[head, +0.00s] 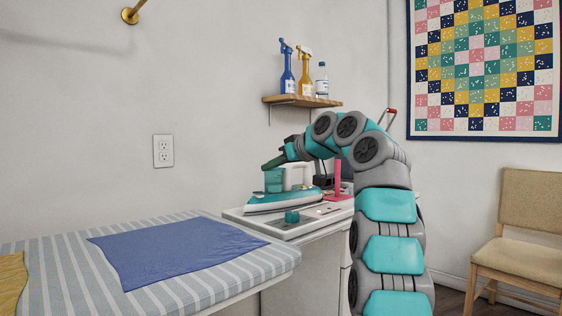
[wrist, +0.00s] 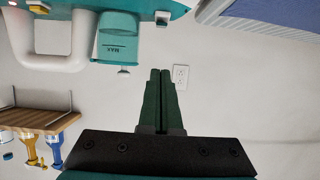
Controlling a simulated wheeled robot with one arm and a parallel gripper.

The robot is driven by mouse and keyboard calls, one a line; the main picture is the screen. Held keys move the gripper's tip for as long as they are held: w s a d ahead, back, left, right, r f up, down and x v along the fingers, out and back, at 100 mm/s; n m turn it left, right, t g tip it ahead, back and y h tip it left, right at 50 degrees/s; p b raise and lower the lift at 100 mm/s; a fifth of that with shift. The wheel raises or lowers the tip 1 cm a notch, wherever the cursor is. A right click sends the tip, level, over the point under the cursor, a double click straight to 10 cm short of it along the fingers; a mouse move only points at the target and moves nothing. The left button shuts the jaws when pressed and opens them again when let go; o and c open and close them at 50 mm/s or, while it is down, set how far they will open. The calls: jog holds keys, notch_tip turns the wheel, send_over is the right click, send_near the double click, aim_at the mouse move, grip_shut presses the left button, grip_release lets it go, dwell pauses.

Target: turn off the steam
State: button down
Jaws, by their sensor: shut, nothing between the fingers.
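A teal and white steam iron (head: 284,194) sits on a white cabinet top. In the wrist view its white handle (wrist: 53,40) and teal tank (wrist: 117,36) show at the upper left, upside down. A teal knob (head: 292,215) stands on the panel in front of the iron, with a small reddish spot (head: 320,211) to its right. Which part controls the steam is too small to tell. My gripper (head: 266,166) is shut and empty, just above the iron's handle in the head view. Its dark green fingers (wrist: 160,74) are together in the wrist view, apart from the iron.
A striped ironing surface (head: 190,292) with a blue cloth (head: 178,245) lies at left. A wooden shelf (head: 300,101) with bottles is above. A pink upright piece (head: 337,178) stands right of the iron. A chair (head: 520,230) stands at right. My arm hides part of the cabinet.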

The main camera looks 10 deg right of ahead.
jog(key=shift+w+a+f+b, duration=0.2)
jog(key=shift+w+f+b, duration=0.2)
jog(key=shift+f, duration=0.45)
jog(key=shift+w+a+f+b, duration=0.3)
jog(key=shift+f+b, duration=0.25)
jog(key=shift+f, duration=0.35)
jog(key=shift+w+a+f+b, duration=0.15)
jog(key=shift+w+f+b, duration=0.25)
jog(key=shift+f, duration=0.45)
jog(key=f+b, duration=0.2)
jog(key=b, duration=0.2)
jog(key=shift+s+t+b, duration=0.15)
jog(key=shift+t+b, duration=0.15)
jog(key=shift+r, duration=0.6)
jog(key=v, duration=1.1)
jog(key=shift+d+r, duration=0.25)
jog(key=shift+r, duration=0.3)
